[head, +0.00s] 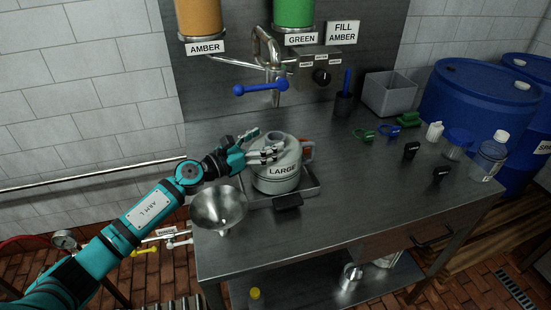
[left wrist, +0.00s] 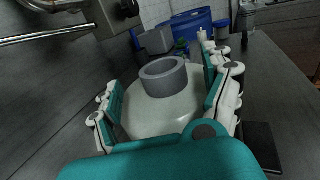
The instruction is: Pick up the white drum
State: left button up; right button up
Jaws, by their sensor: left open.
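The white drum (head: 276,183), labelled LARGE, stands upright on a low metal platform (head: 310,187) on the steel bench. It has a grey neck and a reddish part at its right side. My left gripper (head: 266,147) is at the drum's top, coming from the left, with its fingers spread. In the left wrist view the drum's pale top (left wrist: 150,116) and grey neck (left wrist: 164,77) lie between the two open fingers (left wrist: 160,88). I cannot tell whether either finger touches the drum. The fingers hide part of its top. My right gripper is not in view.
A metal funnel (head: 219,207) stands left of the drum, below my forearm. A tap with a blue lever (head: 261,88) hangs above and behind. A grey bin (head: 389,95), small clamps and bottles (head: 488,157) sit to the right. Bench space right of the drum is clear.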

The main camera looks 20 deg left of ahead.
aim_at(274, 135)
pick_arm(q)
jog(key=x, duration=0.3)
jog(key=shift+d, duration=0.2)
jog(key=shift+a, duration=0.1)
jog(key=shift+c, duration=0.4)
jog(key=shift+c, duration=1.1)
jog(key=c, duration=1.4)
jog(key=shift+w+r, duration=0.15)
jog(key=shift+r, duration=0.1)
grip_shut()
